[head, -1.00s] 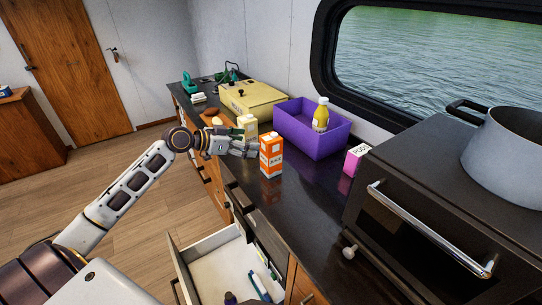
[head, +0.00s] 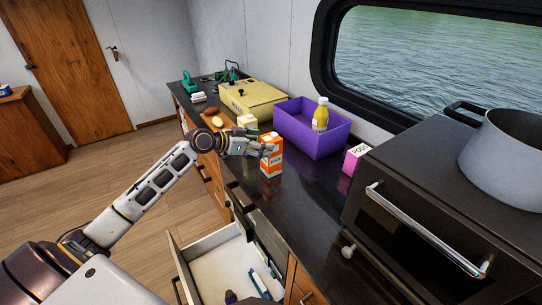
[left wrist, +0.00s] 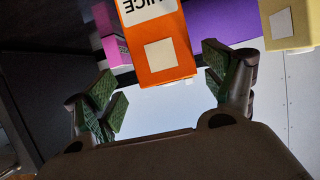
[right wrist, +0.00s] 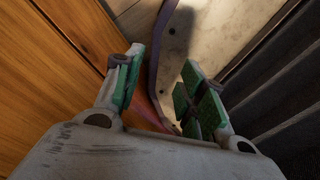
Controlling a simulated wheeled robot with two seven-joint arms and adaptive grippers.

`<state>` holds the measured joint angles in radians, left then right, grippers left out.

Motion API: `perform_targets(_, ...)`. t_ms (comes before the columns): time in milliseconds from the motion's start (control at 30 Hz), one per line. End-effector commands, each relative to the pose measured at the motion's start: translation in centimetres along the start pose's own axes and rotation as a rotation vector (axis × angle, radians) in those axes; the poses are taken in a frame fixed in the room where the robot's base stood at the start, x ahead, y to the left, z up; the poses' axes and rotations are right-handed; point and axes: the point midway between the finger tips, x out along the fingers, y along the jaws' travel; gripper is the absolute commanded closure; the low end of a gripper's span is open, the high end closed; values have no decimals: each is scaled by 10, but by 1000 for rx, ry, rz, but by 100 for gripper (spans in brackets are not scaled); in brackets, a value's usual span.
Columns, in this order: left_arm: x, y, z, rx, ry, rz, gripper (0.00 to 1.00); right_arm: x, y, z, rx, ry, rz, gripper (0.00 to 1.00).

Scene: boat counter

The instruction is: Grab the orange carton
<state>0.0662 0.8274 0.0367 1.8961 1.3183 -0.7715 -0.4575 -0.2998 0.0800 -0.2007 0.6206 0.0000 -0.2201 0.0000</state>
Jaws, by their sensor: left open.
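The orange carton (head: 271,157), an orange and white juice box, stands upright on the dark counter. My left gripper (head: 262,149) is open at its left side in the head view. In the left wrist view the carton (left wrist: 158,50) lies between the two green-padded fingers (left wrist: 160,90), its near end at about the fingertips. Space shows on both sides of it, and I cannot tell whether any finger touches it. My right gripper (right wrist: 158,95) shows only in the right wrist view, with its fingers apart, near wood panels and a purplish strip.
A purple bin (head: 300,142) with a yellow bottle (head: 320,116) stands behind the carton. An open drawer (head: 225,265) sticks out below. An oven (head: 420,220) stands at right.

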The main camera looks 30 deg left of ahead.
Motion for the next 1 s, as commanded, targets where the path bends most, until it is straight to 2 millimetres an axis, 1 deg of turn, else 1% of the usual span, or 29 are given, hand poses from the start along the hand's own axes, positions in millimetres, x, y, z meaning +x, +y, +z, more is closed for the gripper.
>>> perform_targets(200,0,0,0,0,0,0,16,0,4,1,-1,-1,4,60)
perform_targets(467,4,-1,-1,-1,1,0,16,-2,4,0,0,-1,4,60)
perform_targets(667,15,-3,-3,-1,2,1,16,-6,2,0,0,0,3,60)
perform_targets(1000,42,-7,-4,-2,1,1,16,-15,-3,-2,3,1,-3,60)
